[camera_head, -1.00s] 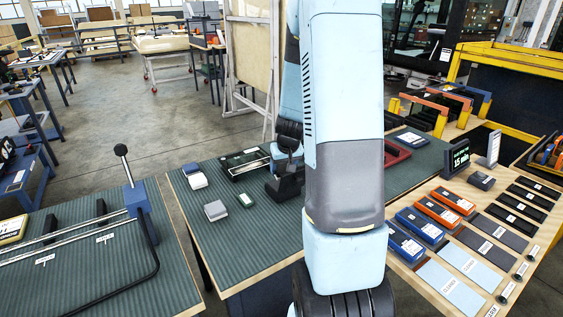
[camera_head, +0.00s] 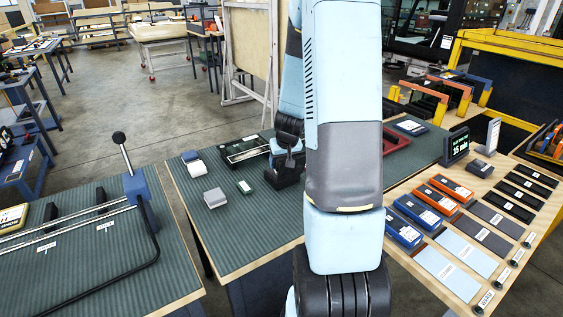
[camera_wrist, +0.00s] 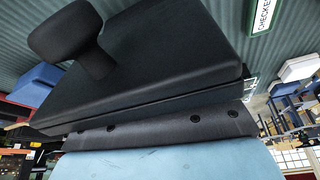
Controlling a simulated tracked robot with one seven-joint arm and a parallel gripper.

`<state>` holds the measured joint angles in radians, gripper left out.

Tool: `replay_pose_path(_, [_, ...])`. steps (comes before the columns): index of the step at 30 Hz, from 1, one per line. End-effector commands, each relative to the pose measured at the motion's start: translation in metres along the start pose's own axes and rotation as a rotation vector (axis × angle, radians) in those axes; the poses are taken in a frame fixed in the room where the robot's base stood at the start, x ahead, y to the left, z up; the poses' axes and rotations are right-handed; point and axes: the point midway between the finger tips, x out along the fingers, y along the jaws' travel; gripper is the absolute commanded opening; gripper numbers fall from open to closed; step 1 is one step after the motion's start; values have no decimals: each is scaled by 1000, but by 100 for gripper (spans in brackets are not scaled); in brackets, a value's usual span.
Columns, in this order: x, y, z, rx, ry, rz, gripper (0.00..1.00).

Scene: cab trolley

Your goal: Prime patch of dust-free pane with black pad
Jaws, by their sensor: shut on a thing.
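My gripper (camera_head: 287,152) is partly hidden behind my arm, over the green ridged table. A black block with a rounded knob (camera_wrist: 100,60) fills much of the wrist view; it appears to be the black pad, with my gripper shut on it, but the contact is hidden. Dark parts (camera_head: 285,172) also show at my gripper in the head view, close to the table top. A dark frame with bright rails (camera_head: 243,150) lies behind to the left. I cannot tell which pane is dust-free.
A grey block (camera_head: 215,198) and a white-and-blue block (camera_head: 194,167) lie left on the table. At right a wooden table holds orange boxes (camera_head: 452,188), blue boxes (camera_head: 408,234), pale sheets (camera_head: 445,265) and black strips (camera_head: 530,186). A timer (camera_head: 459,147) reads 15 min.

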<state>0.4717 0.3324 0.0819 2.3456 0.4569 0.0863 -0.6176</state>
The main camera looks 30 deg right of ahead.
Motion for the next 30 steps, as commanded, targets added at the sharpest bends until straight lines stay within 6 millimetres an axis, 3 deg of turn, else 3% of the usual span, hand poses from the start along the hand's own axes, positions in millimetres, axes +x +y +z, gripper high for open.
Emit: replay_pose_path(30, [7,-1,3,-2,0,0,39])
